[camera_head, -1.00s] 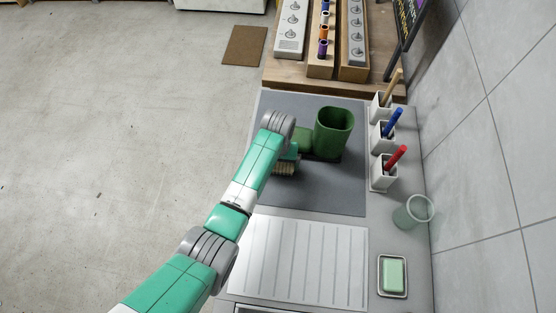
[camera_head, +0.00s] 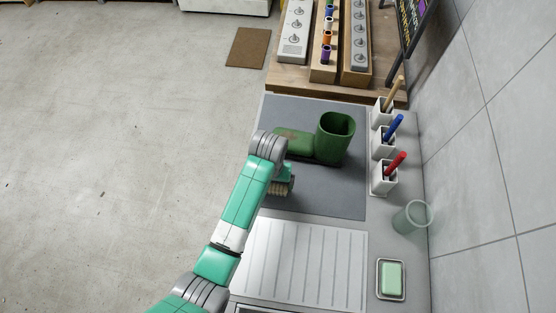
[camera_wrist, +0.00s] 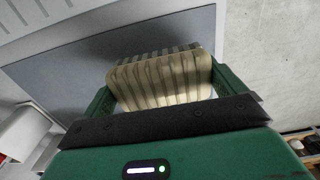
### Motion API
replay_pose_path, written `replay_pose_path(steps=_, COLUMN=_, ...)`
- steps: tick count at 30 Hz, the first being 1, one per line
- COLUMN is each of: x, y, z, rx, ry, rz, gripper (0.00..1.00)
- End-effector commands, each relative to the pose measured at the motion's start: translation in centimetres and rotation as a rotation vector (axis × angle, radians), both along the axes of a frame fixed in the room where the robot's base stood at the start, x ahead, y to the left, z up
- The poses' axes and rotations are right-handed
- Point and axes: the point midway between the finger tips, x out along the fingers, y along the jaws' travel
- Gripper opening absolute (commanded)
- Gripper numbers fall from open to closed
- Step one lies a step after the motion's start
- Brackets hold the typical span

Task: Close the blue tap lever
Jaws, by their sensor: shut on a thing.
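No blue tap lever shows in either view. My gripper (camera_wrist: 165,85) is shut on a beige, ribbed brush-like block (camera_wrist: 160,78), held between its two green fingers. In the head view the block's beige bristle-like side (camera_head: 281,188) shows below my wrist, over the grey mat's left part. Its upper part is hidden by my gripper. A green boot (camera_head: 335,140) stands beside it, up and to the right, with a brownish patch on its foot part. I cannot tell whether the block touches the mat.
The grey mat (camera_head: 330,200) lies on the counter, with a ribbed white drainboard (camera_head: 300,262) below it. White holders with a blue handle (camera_head: 393,128) and a red handle (camera_head: 396,161) line the right side. A glass (camera_head: 411,217) and green soap (camera_head: 391,278) stand nearby.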

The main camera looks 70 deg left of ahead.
Motion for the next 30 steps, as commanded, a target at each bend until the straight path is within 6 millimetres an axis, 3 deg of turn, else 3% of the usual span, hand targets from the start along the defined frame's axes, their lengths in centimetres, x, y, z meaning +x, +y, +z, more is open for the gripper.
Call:
replay_pose_path(steps=6, x=-3.8, y=-4.3, z=0.5, rx=-0.001, ry=0.0, rz=-0.001, gripper=0.67)
replay_pose_path(steps=12, x=-5.2, y=-5.9, z=0.8, rx=0.0, ry=-0.001, rz=-0.001, gripper=0.67)
replay_pose_path(steps=26, x=-5.4, y=-6.1, z=0.7, rx=0.0, ry=0.0, rz=0.0, gripper=0.67)
replay_pose_path(steps=30, x=-4.1, y=-6.4, z=1.0, rx=0.001, ry=-0.003, rz=-0.036, gripper=0.67)
